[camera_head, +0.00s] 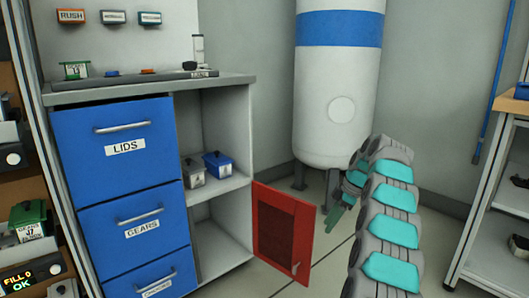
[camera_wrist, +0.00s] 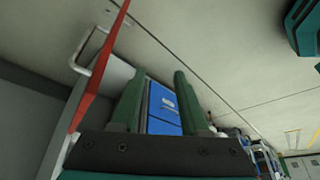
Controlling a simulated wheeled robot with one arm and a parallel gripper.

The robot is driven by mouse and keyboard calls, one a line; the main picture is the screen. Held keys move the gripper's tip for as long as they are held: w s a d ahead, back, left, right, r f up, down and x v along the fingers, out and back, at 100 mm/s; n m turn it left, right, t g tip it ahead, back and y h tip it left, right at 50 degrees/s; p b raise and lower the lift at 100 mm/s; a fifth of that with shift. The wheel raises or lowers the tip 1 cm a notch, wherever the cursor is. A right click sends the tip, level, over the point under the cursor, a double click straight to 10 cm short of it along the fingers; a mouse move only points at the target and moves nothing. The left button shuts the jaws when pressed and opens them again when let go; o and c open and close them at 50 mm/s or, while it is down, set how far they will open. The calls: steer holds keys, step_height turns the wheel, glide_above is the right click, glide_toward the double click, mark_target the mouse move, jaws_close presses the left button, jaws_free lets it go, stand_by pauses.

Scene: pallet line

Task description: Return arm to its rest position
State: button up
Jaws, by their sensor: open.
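My arm (camera_head: 388,210), grey with teal panels, rises from the lower right of the head view and bends over at its top. My gripper (camera_head: 335,218) hangs below the bend, pointing down and left. It is just right of the red cabinet door (camera_head: 284,232), which stands open. In the wrist view my gripper (camera_wrist: 158,78) has its two green fingers apart, with nothing between them.
Left of the door, the cabinet has blue drawers (camera_head: 130,146) and an open shelf (camera_head: 222,186) holding a grey and a blue box. A white tank (camera_head: 338,95) stands behind my arm. A shelf unit (camera_head: 500,205) is at right. Some floor is clear between.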

steer(key=s+a+r+m+p, duration=0.2)
steer(key=s+a+r, duration=0.25)
steer(key=s, duration=0.25)
steer(key=s+a+r+m+g+h+p, duration=0.1)
steer(key=s+a+r+m+p, duration=0.15)
steer(key=s+r, duration=0.4)
steer(key=s+a+r+m+p, duration=0.15)
steer(key=s+a+r, duration=0.25)
steer(key=s, duration=0.5)
steer(key=s+d+f+m+h+p, duration=0.1)
steer(key=s+m, duration=0.2)
steer(key=s, duration=0.7)
steer(key=s+d+f+m+h+p, duration=0.1)
steer(key=s+d+m+p, duration=0.1)
steer(key=s, duration=0.8)
steer(key=s+d+f+m+g+h+p, duration=0.1)
steer(key=s+m, duration=0.4)
steer(key=s, duration=0.6)
steer(key=shift+d+f+h+p, duration=0.3)
steer(key=shift+d+f+p, duration=0.15)
steer(key=shift+p, duration=0.2)
